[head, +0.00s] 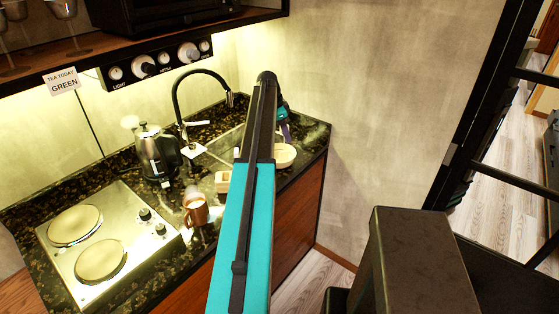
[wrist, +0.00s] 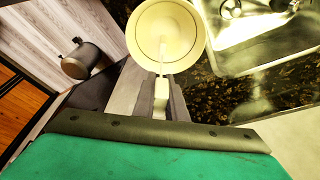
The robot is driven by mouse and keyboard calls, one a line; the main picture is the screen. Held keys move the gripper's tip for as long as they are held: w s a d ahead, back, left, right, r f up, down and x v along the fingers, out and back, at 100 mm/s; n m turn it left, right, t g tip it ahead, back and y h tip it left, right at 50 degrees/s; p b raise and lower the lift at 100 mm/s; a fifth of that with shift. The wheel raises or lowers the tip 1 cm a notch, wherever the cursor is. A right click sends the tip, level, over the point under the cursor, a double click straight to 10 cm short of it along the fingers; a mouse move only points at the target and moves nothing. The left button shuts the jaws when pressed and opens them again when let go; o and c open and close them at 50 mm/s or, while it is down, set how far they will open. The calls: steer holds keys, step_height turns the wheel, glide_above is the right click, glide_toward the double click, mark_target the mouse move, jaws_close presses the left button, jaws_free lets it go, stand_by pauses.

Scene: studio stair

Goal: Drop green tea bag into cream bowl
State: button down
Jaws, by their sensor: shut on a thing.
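The cream bowl (wrist: 185,22) is at the top middle of the wrist view, just beyond my fingertips. In the head view the bowl (head: 286,156) stands on the counter near its right end, partly behind my arm. My gripper (wrist: 160,98) is shut on a small pale thing (wrist: 161,88), which looks like the tea bag; no green shows on it. A thin pale strip runs from it across the bowl's inside in the picture. I cannot tell its height above the bowl. In the head view my arm largely hides the gripper (head: 285,138).
The sink (wrist: 262,35) lies beside the bowl. A copper mug (head: 196,212), a small cream box (head: 222,182), a kettle (head: 152,150) and a hob (head: 105,243) are to the left. A wall sign (head: 62,82) reads "TEA TODAY GREEN". A wall stands behind the counter.

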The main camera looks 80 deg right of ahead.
steer(key=c, duration=1.7)
jaws_free()
steer(key=shift+r, duration=0.1)
steer(key=b+v, duration=0.4)
steer(key=v, duration=0.9)
steer(key=shift+r, duration=0.3)
